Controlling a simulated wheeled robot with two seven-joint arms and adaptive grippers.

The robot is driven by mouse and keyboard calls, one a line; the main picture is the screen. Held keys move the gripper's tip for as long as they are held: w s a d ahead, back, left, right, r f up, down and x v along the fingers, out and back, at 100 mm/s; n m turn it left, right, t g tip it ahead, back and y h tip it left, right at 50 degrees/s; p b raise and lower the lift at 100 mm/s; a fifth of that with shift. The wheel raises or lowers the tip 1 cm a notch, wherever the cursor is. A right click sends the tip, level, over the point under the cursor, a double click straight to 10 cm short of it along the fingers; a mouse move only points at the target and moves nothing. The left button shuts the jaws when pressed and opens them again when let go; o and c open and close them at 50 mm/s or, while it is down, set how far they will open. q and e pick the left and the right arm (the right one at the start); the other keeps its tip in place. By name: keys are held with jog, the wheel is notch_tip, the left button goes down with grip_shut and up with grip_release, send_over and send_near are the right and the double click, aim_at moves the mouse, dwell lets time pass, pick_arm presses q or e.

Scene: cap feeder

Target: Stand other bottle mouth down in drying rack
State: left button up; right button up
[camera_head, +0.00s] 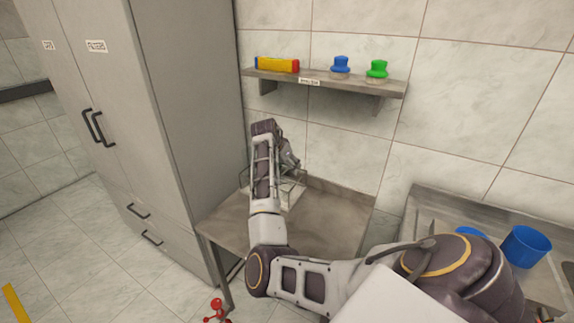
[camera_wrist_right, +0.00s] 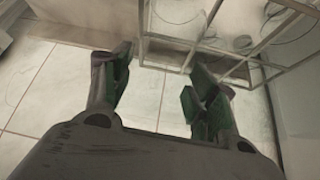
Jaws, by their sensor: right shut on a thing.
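My right gripper (camera_head: 291,161) reaches over the small table at the wall, at the drying rack. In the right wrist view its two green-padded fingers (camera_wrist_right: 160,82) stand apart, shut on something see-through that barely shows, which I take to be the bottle. Its outline and tilt cannot be made out. The drying rack (camera_head: 292,191) is a thin, clear-looking frame on the table, partly hidden by my right arm. In the right wrist view its bars (camera_wrist_right: 168,51) are just beyond the fingers, with round shapes inside. My left gripper is not in view.
A grey table (camera_head: 335,215) holds the rack; its right part is clear. A tall grey cabinet (camera_head: 190,100) stands close on the left. A wall shelf (camera_head: 355,80) above bears a yellow-red block, a blue piece and a green piece. A blue bucket (camera_head: 526,246) is at the sink, right.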

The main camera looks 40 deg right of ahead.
jog(key=shift+f, duration=0.5)
jog(key=o, duration=0.9)
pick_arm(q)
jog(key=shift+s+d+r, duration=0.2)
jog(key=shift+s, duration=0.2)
pick_arm(e)
jog(key=shift+v, duration=6.05)
